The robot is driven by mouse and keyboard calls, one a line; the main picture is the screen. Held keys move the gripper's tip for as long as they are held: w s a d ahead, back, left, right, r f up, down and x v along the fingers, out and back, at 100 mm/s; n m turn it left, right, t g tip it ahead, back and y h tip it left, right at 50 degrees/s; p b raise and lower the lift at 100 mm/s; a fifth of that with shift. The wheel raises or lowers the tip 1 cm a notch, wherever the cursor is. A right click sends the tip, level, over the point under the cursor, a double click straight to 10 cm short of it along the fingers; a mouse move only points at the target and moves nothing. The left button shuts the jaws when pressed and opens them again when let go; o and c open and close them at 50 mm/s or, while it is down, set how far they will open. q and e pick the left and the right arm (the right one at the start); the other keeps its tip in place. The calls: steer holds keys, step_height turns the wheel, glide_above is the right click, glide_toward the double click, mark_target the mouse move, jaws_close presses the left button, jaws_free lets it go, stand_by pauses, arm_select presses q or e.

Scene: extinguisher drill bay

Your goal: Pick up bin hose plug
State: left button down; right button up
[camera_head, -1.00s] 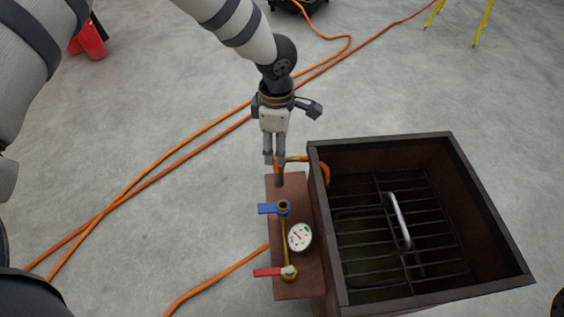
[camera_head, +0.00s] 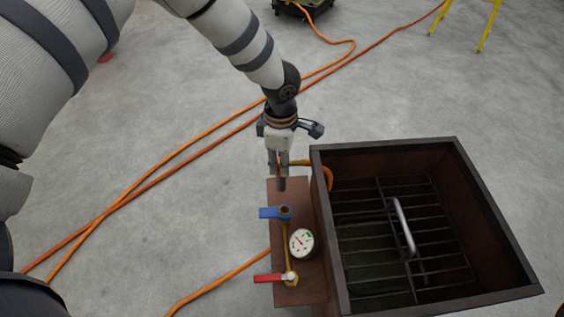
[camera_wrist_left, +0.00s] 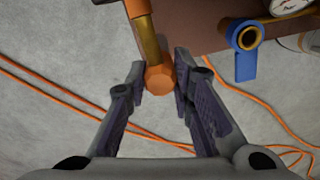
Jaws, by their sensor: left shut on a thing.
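The bin hose plug (camera_wrist_left: 159,79) shows in the left wrist view as an orange six-sided end on a brass stem, below the end of an orange hose (camera_wrist_left: 137,8). My left gripper (camera_wrist_left: 156,88) is shut on it, with one finger on each side. In the head view my left gripper (camera_head: 278,184) points down at the far end of the brown side plate beside the bin (camera_head: 385,145). The fingers hide the plug there. The orange hose (camera_head: 329,178) curves against the bin wall. My right gripper is not in view.
The side plate (camera_head: 288,296) carries a blue-handled valve (camera_head: 270,212), a round gauge (camera_head: 301,243) and a red-handled valve (camera_head: 268,278), close to my left gripper. A metal handle (camera_head: 402,228) stands over the bin's grate.

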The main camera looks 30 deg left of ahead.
arm_select(q)
steer(key=shift+w+r, duration=0.1)
steer(key=shift+r, duration=0.4)
steer(key=s+d+r+p, duration=0.2)
steer(key=s+d+r, duration=0.1)
steer(key=s+r, duration=0.3)
steer(key=s+d+r+p, duration=0.2)
steer(key=s+r, duration=0.4)
steer(key=s, duration=0.1)
steer(key=shift+d, duration=0.4)
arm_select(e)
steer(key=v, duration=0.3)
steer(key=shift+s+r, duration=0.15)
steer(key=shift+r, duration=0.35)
